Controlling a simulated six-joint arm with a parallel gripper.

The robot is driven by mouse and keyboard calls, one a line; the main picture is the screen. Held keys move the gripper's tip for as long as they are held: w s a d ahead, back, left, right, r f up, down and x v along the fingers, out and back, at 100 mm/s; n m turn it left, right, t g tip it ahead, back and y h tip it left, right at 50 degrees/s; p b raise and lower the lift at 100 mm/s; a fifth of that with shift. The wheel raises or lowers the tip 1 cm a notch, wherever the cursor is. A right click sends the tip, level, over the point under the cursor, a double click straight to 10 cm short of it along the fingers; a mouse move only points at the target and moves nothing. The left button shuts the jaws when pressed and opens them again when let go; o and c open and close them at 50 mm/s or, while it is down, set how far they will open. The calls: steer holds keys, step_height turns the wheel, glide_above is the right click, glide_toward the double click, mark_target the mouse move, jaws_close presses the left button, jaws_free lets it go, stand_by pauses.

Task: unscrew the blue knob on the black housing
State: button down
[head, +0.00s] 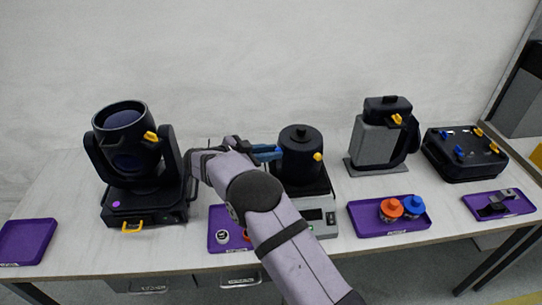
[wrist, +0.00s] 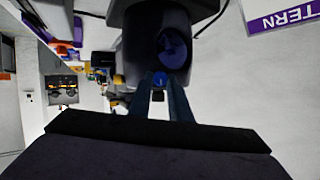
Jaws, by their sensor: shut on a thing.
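The black housing (head: 299,150) is a can-like body standing upright on a grey base in the middle of the table, with a yellow knob (head: 318,157) on its right side. It also shows as a dark body at the top of the wrist view (wrist: 147,30). My gripper (head: 271,154) reaches the housing's left side with its blue-grey fingers. In the wrist view the fingers are shut on the blue knob (wrist: 160,80), a small bright blue spot between the fingertips. The fingers hide most of the knob.
A black stage light (head: 125,150) stands left. A grey-and-black lamp (head: 380,135) and a flat black box (head: 465,152) with blue and yellow knobs stand right. Purple trays (head: 360,228) line the front edge; one holds orange and blue pieces. Bare table lies between them.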

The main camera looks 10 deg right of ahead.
steer(key=shift+w+a+n+g+h+b, duration=0.15)
steer(key=shift+n+g+h+b, duration=0.35)
steer(key=shift+n+g+b, duration=0.8)
steer(key=shift+w+n+p, duration=0.1)
steer(key=shift+n+p, duration=0.3)
steer(key=c, duration=1.6)
jaws_free()
steer(key=shift+r+p, duration=0.6)
steer(key=shift+r, duration=4.4)
